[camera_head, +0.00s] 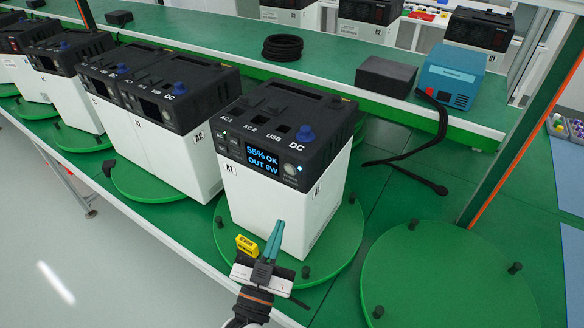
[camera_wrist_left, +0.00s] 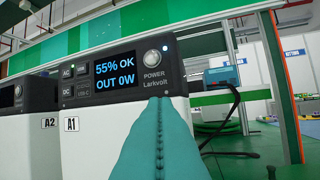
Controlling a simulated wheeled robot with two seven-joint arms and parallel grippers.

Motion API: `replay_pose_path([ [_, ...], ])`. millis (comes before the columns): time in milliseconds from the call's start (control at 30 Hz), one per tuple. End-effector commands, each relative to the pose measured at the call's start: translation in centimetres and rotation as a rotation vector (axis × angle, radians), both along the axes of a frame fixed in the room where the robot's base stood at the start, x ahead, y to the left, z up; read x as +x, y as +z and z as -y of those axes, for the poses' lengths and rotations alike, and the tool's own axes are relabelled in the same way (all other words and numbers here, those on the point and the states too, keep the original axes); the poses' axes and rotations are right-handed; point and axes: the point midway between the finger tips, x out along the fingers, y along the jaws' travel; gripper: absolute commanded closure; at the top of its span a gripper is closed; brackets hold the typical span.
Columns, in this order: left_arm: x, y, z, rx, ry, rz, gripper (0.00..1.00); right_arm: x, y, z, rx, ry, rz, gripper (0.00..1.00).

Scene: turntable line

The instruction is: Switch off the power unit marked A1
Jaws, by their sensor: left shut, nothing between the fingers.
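The power unit marked A1 (camera_head: 275,200) is a white box with a black top, standing on a green turntable (camera_head: 345,255). Its lit display (camera_head: 263,160) reads "55% OK, OUT 0W". The round power button (camera_head: 290,169) is to the right of the display, with a small light beside it. In the left wrist view the display (camera_wrist_left: 115,68) and the button labelled POWER (camera_wrist_left: 152,57) are clear. My left gripper (camera_head: 277,228) is shut and empty, its teal fingers upright in front of the unit's lower front face. In the wrist view the fingertips (camera_wrist_left: 160,100) appear just below the button. My right gripper is out of view.
Unit A2 (camera_head: 178,150) stands to the left on its own turntable, with more units further left. An empty turntable (camera_head: 445,285) lies at the right. A blue box (camera_head: 452,75), a black box (camera_head: 385,76) and a coiled cable (camera_head: 283,47) are on the shelf behind.

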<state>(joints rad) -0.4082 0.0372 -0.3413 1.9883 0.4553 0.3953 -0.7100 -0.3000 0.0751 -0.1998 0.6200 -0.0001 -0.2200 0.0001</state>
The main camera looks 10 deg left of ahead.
Motion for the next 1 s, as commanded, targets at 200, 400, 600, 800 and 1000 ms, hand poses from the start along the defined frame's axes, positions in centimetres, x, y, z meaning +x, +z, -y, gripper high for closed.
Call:
replay_pose_path([
  [200, -1.7, 5.9, -2.5, -0.078, 0.175, 0.22, 1.0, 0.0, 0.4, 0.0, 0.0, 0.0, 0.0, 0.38],
  [400, -2.4, 7.2, -3.4, -0.103, 0.236, 0.274, 1.0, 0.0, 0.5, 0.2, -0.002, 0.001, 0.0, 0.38],
  [600, -2.4, 7.2, -3.5, -0.104, 0.237, 0.276, 1.0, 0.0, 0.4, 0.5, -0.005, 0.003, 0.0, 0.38],
  [800, -2.1, 7.1, -3.4, -0.104, 0.236, 0.275, 1.0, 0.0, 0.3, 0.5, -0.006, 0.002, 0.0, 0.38],
  [1000, -0.2, 7.1, -2.7, -0.104, 0.237, 0.278, 1.0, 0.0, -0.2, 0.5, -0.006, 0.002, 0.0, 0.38],
])
